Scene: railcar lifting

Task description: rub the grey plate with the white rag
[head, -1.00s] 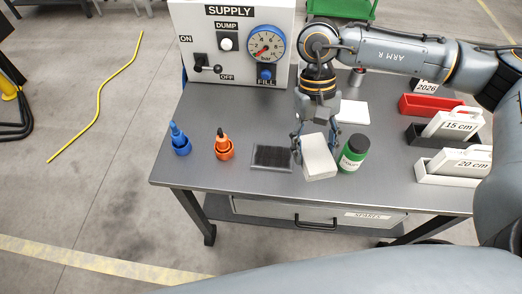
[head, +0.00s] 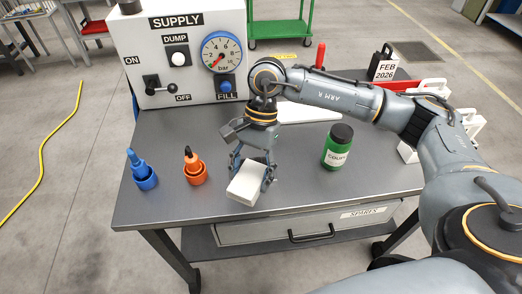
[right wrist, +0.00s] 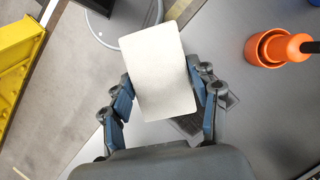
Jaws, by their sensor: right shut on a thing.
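The white rag (head: 245,186) is a folded white block between the fingers of my right gripper (head: 252,172). In the right wrist view the rag (right wrist: 158,72) is gripped from both sides. The grey plate is hidden behind the rag and gripper in the head view. In the right wrist view, dark parts of the plate (right wrist: 187,125) show below and beside the rag. The rag overlaps the plate in both views; I cannot tell whether they touch. My left gripper is not in view.
A green jar with a black lid (head: 338,147) stands right. The supply panel (head: 150,65) is behind. A white sheet (head: 308,112) lies behind my arm.

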